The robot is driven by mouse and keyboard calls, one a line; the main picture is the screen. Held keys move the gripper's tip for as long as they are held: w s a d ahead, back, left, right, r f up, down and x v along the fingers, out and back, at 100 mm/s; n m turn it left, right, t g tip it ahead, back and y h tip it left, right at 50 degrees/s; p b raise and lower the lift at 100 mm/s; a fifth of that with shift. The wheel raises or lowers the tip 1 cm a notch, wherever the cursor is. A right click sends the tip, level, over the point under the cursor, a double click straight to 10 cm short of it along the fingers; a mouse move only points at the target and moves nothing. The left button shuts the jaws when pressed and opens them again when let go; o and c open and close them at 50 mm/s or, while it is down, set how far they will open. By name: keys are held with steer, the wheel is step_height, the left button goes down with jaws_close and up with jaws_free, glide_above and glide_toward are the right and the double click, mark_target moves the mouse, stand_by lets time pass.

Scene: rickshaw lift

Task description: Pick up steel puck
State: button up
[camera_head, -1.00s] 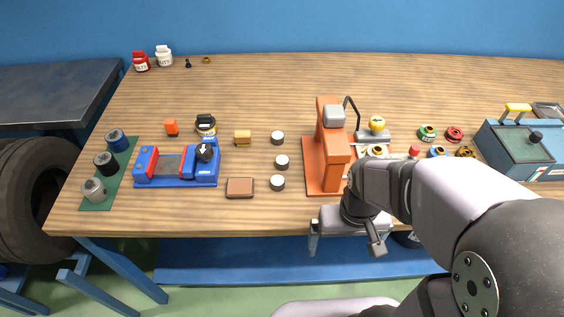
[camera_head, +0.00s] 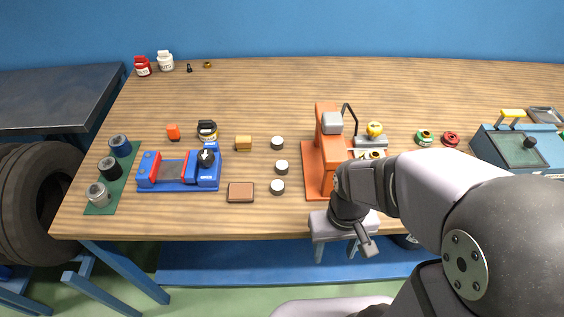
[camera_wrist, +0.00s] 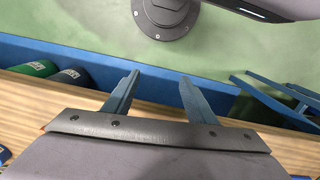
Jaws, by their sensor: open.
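Three small round pucks with pale grey tops and dark sides stand in a loose column on the bench: a far one (camera_head: 277,142), a middle one (camera_head: 281,167) and a near one (camera_head: 277,187). They look like the steel pucks. My gripper (camera_head: 337,252) hangs over the bench's front edge, to the right of and nearer than the near puck, apart from all of them. In the wrist view my gripper (camera_wrist: 159,76) has its two fingers spread with nothing between them. No puck shows in the wrist view.
An orange press (camera_head: 328,150) stands right of the pucks, close behind my gripper. Bare bench (camera_head: 270,80) spans the back.

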steer(key=w+a+r+n+p, duration=0.1)
steer(key=w+a+p, duration=0.1)
steer(key=w+a, duration=0.1)
steer(key=w+a+r+n+p, duration=0.1)
steer(key=w+a+r+p, duration=0.1)
steer(key=w, duration=0.4)
steer(key=w+a+r+h+p, duration=0.1)
steer(key=w+a+p, duration=0.2)
steer(key=w+a, duration=0.1)
steer(key=shift+w+a+r+n+t+p, duration=0.15)
steer(key=shift+w+a+n+t+p, duration=0.2)
steer(key=shift+a, duration=0.25)
steer(key=w+a+r+m+t, duration=0.2)
steer(key=w+m, duration=0.4)
steer(key=w, duration=0.3)
steer(key=shift+w+r+t, duration=0.2)
steer(key=shift+r+t, duration=0.35)
steer(key=shift+r, duration=0.5)
steer(key=shift+f, duration=0.1)
